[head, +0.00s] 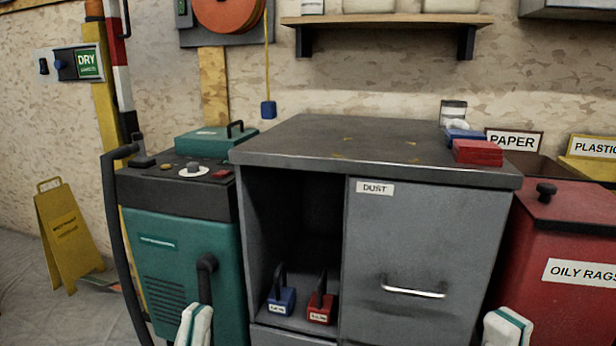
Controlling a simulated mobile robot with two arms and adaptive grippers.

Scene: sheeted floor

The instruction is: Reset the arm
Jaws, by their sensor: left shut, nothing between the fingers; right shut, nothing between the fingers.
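My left gripper (194,326) shows only as a white and green tip at the bottom edge, in front of the teal machine. It is shut and empty. My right gripper (507,328) shows as a similar tip at the bottom edge, in front of the gap between the grey cabinet (430,240) and the red bin (565,235). It is shut and empty too. The rest of both arms is out of the picture.
A teal machine (180,265) with a black hose stands left of the cabinet. The cabinet's open bay holds a blue block (281,302) and a red block (321,308) with handles. A yellow floor sign (68,232) stands far left.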

